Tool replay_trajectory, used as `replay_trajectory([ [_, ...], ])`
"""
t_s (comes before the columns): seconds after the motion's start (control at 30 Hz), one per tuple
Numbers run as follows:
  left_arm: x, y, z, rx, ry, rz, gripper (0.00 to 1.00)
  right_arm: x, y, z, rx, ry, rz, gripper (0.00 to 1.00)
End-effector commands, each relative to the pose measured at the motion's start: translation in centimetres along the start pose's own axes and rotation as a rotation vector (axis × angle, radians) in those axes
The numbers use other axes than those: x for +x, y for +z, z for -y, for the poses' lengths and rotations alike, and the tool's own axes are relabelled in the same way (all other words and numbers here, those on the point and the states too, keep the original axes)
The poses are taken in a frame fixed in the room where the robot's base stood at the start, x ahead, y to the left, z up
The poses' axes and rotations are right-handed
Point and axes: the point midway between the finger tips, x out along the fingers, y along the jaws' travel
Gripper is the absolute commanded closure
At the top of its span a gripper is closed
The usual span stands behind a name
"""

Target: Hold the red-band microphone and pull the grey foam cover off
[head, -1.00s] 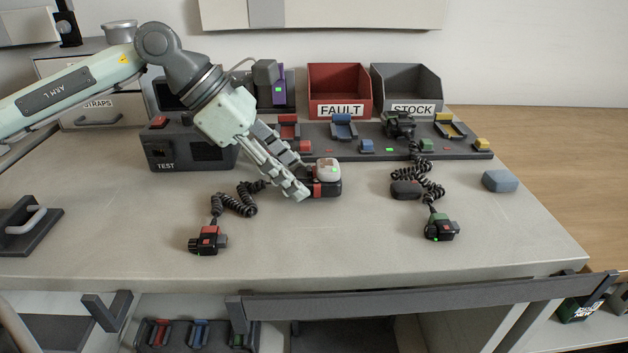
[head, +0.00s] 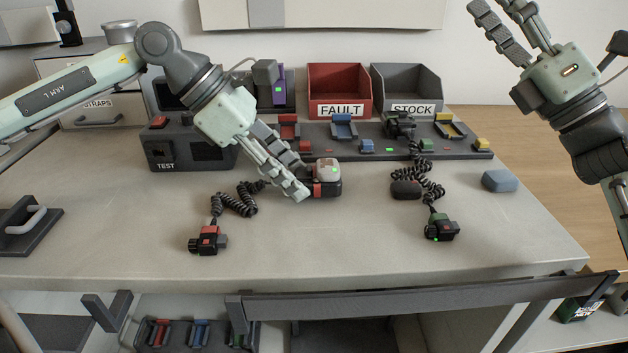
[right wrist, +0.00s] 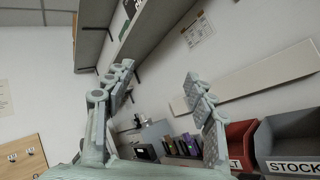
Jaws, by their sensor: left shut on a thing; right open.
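The red-band microphone (head: 331,189) lies on the bench near its middle, a black body with a red band. A light grey foam cover (head: 327,168) sits on its top. My left gripper (head: 303,178) is shut on the microphone's left side, and its fingers hide part of the body and band. My right gripper (head: 504,12) is raised at the top right of the head view, well away from the microphone. It is open and empty; its spread fingers (right wrist: 160,76) show in the right wrist view.
A black and red unit (head: 208,240) with a coiled cord lies front left. A green-marked unit (head: 441,228), a dark rounded piece (head: 405,190) and a blue-grey block (head: 500,181) lie right. Behind stand a rack (head: 470,153), a FAULT bin (head: 340,110) and a STOCK bin (head: 414,109).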

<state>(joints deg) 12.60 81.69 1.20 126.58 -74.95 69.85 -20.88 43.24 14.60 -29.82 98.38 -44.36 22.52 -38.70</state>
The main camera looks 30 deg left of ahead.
Motion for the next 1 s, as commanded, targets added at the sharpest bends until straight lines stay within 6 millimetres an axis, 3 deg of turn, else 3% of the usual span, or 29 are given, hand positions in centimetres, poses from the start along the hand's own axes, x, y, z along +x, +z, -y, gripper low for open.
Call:
replay_trajectory([
  [0.1, 0.0, 0.0, 0.0, 0.0, 0.0, 0.0, 0.76, 3.5, -4.3, -2.4, -0.095, 0.104, -0.194, 0.45],
  [0.3, 0.0, 0.0, 0.0, 0.0, 0.0, 0.0, 0.76, 6.5, -13.2, -5.4, -0.289, 0.281, -0.606, 0.45],
  [0.4, 0.0, 0.0, 0.0, 0.0, 0.0, 0.0, 0.76, 6.1, -18.1, -5.8, -0.415, 0.372, -0.89, 0.45],
  [0.5, 0.0, 0.0, 0.0, 0.0, 0.0, 0.0, 0.76, 4.2, -21.2, -4.9, -0.532, 0.433, -1.188, 0.45],
  [0.6, 0.0, 0.0, 0.0, 0.0, 0.0, -0.001, 0.76, 1.8, -22.1, -3.5, -0.621, 0.457, -1.452, 0.45],
  [0.73, 0.0, 0.0, 0.0, 0.0, 0.0, -0.001, 0.76, -0.6, -21.2, -2.1, -0.688, 0.449, -1.706, 0.45],
  [0.9, 0.0, 0.0, 0.0, 0.0, 0.0, 0.0, 0.76, -2.2, -19.9, -1.3, -0.718, 0.43, -1.868, 0.45],
  [1.0, 0.0, 0.0, 0.0, 0.0, 0.0, 0.0, 0.76, -2.6, -20.1, -1.1, -0.72, 0.428, -1.889, 0.45],
])
